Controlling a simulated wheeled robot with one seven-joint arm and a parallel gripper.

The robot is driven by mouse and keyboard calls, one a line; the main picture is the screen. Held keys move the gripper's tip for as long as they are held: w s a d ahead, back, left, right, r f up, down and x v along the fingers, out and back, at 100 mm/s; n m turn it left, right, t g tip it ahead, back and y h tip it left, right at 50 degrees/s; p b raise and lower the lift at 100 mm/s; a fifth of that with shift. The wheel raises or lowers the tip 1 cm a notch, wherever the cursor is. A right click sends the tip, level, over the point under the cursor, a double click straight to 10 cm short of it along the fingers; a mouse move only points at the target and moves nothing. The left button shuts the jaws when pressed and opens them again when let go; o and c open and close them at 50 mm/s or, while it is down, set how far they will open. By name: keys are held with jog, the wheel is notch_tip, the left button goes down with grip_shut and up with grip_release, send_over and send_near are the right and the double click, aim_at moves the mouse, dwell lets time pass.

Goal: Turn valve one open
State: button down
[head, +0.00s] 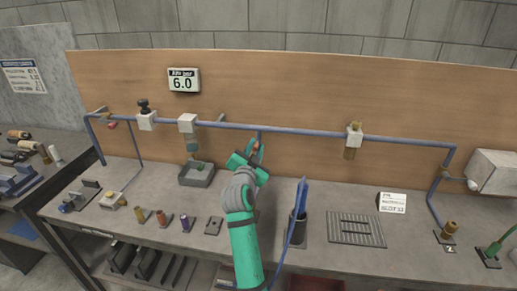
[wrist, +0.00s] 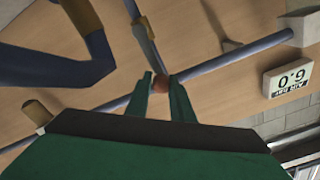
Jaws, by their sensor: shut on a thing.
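My gripper (head: 257,150) is raised in front of the wooden back panel, just below the main blue pipe. In the wrist view my green fingers (wrist: 163,85) are shut on a small reddish-brown piece (wrist: 161,83). This piece is at the end of a short pale section (wrist: 148,45) that continues into a blue pipe (wrist: 131,8). In the head view a short blue drop pipe (head: 260,136) meets the fingers, which largely hide the held piece. I cannot read a number one on it. A small red part (head: 113,126) also shows on the pipe at the left.
The main blue pipe (head: 300,131) runs across the panel (head: 330,90). A display (head: 184,80) reads 6.0. A blue tool with a hose (head: 300,200) stands right of my arm. The grey bench (head: 340,200) carries a tray (head: 197,175), a grate (head: 356,229) and several small fittings.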

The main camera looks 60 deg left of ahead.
jog(key=shift+s+a+f, duration=0.25)
jog(key=shift+s, duration=0.25)
jog(key=c, duration=1.6)
grip_release()
jog(key=shift+w, duration=0.1)
jog(key=shift+d, duration=0.1)
jog(key=v, duration=1)
jog(key=shift+d+r, duration=0.1)
jog(key=shift+d, duration=0.25)
